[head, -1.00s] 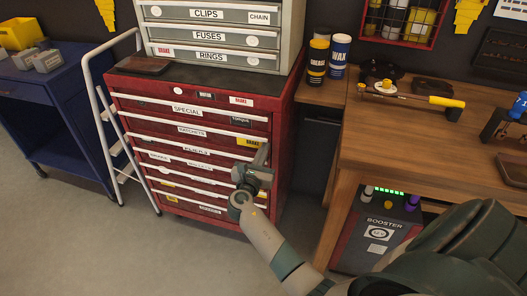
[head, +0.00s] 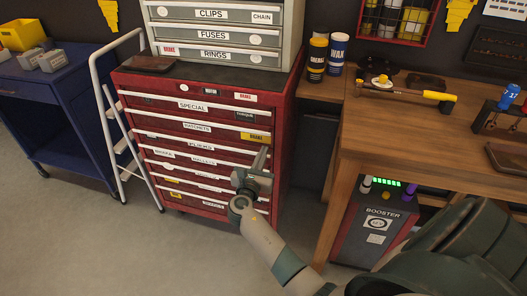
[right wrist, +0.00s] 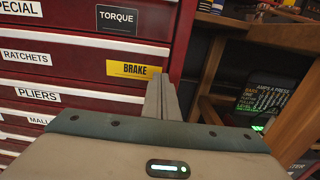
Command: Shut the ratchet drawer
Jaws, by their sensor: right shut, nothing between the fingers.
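The ratchet drawer (head: 222,133) is in the red tool cabinet, second row, below the SPECIAL drawer. Its RATCHETS label also shows in the right wrist view (right wrist: 27,58). A yellow BRAKE label (head: 256,136) is at its right end. The drawer front looks flush or nearly flush with its neighbours; I cannot tell if a small gap is left. My right gripper (head: 262,157) is shut and empty in front of the cabinet's right side, just below the BRAKE label. In the right wrist view its fingers (right wrist: 160,92) point at the right end of the drawer fronts; contact is unclear. My left gripper is not in view.
A wooden workbench (head: 400,135) stands right of the cabinet, with a booster box (head: 376,222) under it. A white step ladder (head: 110,125) and a blue cart (head: 60,125) are on the left. The floor in front is clear.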

